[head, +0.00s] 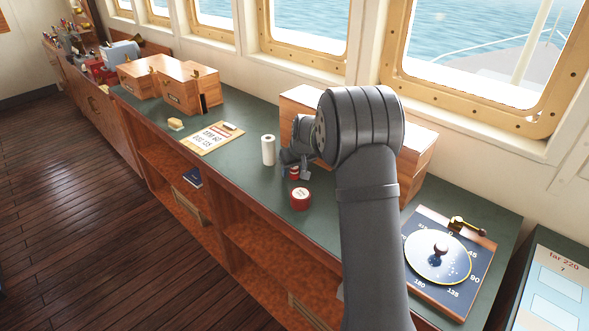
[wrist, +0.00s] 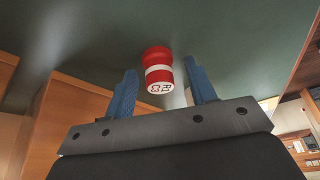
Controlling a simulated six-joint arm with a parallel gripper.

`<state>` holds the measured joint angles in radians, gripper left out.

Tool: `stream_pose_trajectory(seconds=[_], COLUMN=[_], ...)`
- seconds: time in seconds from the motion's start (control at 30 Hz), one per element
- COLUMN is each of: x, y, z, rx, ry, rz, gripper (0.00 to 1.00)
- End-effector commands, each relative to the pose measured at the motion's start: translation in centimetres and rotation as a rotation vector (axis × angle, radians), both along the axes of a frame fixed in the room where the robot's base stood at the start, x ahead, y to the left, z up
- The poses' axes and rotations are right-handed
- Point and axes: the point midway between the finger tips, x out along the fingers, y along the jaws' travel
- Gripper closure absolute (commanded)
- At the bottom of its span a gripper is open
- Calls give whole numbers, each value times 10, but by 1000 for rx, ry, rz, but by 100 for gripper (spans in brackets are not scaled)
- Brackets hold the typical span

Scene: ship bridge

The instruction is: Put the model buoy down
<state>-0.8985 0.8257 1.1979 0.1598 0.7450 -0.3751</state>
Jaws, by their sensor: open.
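The model buoy is a small red and white banded cylinder (wrist: 158,74) with dark marks on its white end. In the wrist view it sits between the two blue fingers of my gripper (wrist: 160,68), with a gap visible on each side. My gripper is open. The buoy's wider red end appears to meet the green counter top (wrist: 235,40).
A wooden box (head: 418,160) is behind my arm. A clipboard (head: 212,138) lies further left, and a round dial board (head: 448,262) lies at right.

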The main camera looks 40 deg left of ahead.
Motion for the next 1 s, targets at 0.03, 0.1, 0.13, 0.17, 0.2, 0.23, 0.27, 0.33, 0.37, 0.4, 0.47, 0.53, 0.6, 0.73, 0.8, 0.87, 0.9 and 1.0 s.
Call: stream_pose_trajectory(seconds=[0.03,0.1,0.13,0.17,0.2,0.23,0.27,0.33,0.37,0.4,0.47,0.53,0.6,0.73,0.8,0.87,0.9,1.0], x=[0,0,-1,-2,-3,-3,-4,-7,-7,-9,-10,-13,-14,-16,-17,-17,-17,-17], y=[0,-2,-3,-4,-7,-9,-11,-17,-19,-22,-27,-32,-36,-41,-42,-42,-43,-43], z=[3,8,12,16,23,28,34,49,55,63,74,86,96,108,112,113,114,114], rx=[1,1,1,1,2,2,3,3,4,3,3,3,3,1,2,1,1,1], ry=[-1,-2,-2,-2,-2,-2,-2,-2,-3,-2,-2,-1,-1,0,0,0,0,0], rz=[0,0,0,0,0,0,0,0,0,0,0,0,0,0,0,0,0,0], gripper=[49,49,49,49,49,49,49,49,49,49,49,49,49,49,49,49,49,49])
